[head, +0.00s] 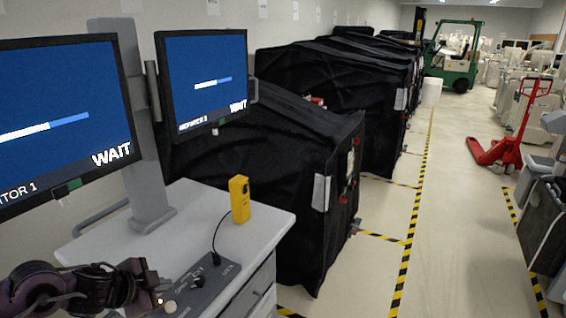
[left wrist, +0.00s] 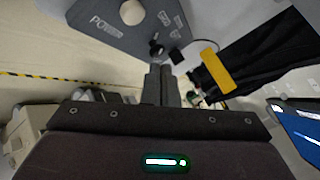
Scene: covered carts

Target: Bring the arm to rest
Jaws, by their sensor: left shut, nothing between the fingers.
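My left arm comes in at the bottom left of the head view, with the left gripper (head: 150,284) over the front of the grey cart top (head: 188,205), beside the control panel (head: 205,284). In the left wrist view the two dark fingers (left wrist: 160,84) are together with nothing between them. The panel also shows in the left wrist view (left wrist: 90,22), with a pale round button (left wrist: 132,12) and a black switch beyond the fingers. I cannot tell whether the fingers touch the panel. My right gripper is not in view.
A yellow handheld device (head: 240,200) with a cable stands on the cart top. Two monitors (head: 60,120) (head: 203,80) reading WAIT rise behind it. Black covered carts (head: 270,165) line the wall. A red pallet jack (head: 500,150) and green forklift (head: 455,60) stand beyond the clear aisle.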

